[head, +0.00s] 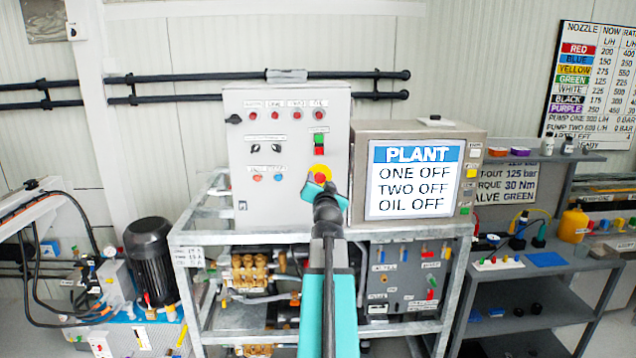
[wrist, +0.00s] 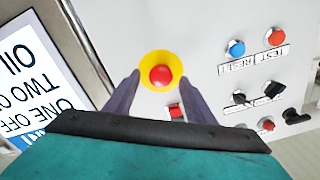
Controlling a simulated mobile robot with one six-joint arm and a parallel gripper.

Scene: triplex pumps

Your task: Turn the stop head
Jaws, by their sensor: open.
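The stop head is a red mushroom button on a round yellow plate, on the front of the grey control cabinet. It shows in the head view (head: 320,177), partly hidden by my gripper, and fully in the wrist view (wrist: 161,76). My gripper (wrist: 161,83) is open and empty, pointing at the cabinet face. In the wrist view its two dark fingers lie to the left and right of the stop head. I cannot tell whether the fingertips reach level with it. No contact shows.
The PLANT screen (head: 415,180) stands right of the cabinet (head: 255,200) and reads ONE OFF, TWO OFF, OIL OFF. A red button (wrist: 174,110) lies near the stop head. Blue (wrist: 236,48) and red (wrist: 275,37) buttons and black knobs are further right.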

